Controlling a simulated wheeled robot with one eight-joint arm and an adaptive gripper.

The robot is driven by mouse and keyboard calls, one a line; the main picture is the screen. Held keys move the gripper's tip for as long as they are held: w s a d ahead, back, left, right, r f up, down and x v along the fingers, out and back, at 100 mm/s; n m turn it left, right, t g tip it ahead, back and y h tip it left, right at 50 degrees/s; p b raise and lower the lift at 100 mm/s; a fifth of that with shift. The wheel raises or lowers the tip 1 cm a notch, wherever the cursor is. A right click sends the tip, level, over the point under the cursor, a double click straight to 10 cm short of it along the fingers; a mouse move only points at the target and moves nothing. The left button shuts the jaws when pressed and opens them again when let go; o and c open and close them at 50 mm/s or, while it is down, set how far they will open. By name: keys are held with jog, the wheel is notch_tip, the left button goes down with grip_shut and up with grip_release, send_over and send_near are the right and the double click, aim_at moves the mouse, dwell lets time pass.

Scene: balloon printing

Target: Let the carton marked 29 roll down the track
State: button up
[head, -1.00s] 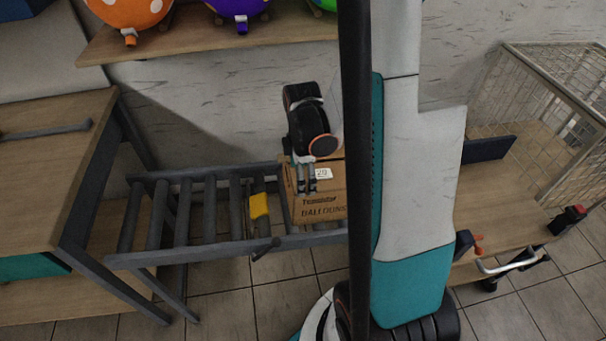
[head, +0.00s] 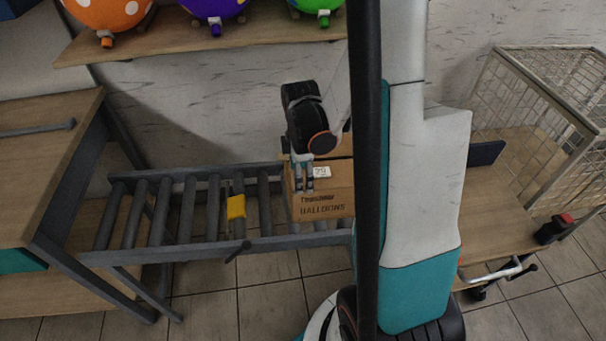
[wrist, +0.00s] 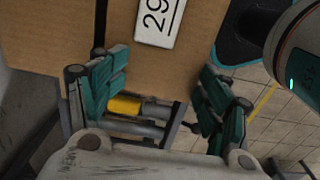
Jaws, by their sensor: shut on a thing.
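The carton marked 29 (head: 325,205) is a brown box with "BALLOONS" printed on its side and a white number label. In the head view it is at the right part of the roller track (head: 180,248); I cannot tell whether it touches the rollers. My gripper (head: 303,188) is shut on this carton, its fingers by the label. A yellow piece (head: 236,207) with a dark lever stands across the track, left of the carton with a gap between.
A wooden table (head: 45,165) stands at the track's left end. A shelf (head: 170,48) with several balloons is on the wall behind. A wooden platform with a wire cage (head: 560,90) is at the right. My own arm column hides the track's right end.

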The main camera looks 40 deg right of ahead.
jog(key=shift+w+d+f, duration=0.1)
jog(key=shift+w, duration=0.05)
jog(key=o, duration=1.2)
jog(key=shift+w+f, duration=0.1)
jog(key=shift+w, duration=0.05)
jog(key=shift+o, duration=0.2)
jog(key=shift+r, duration=0.25)
notch_tip(320, 180, up, 12)
jog(key=shift+f, duration=0.15)
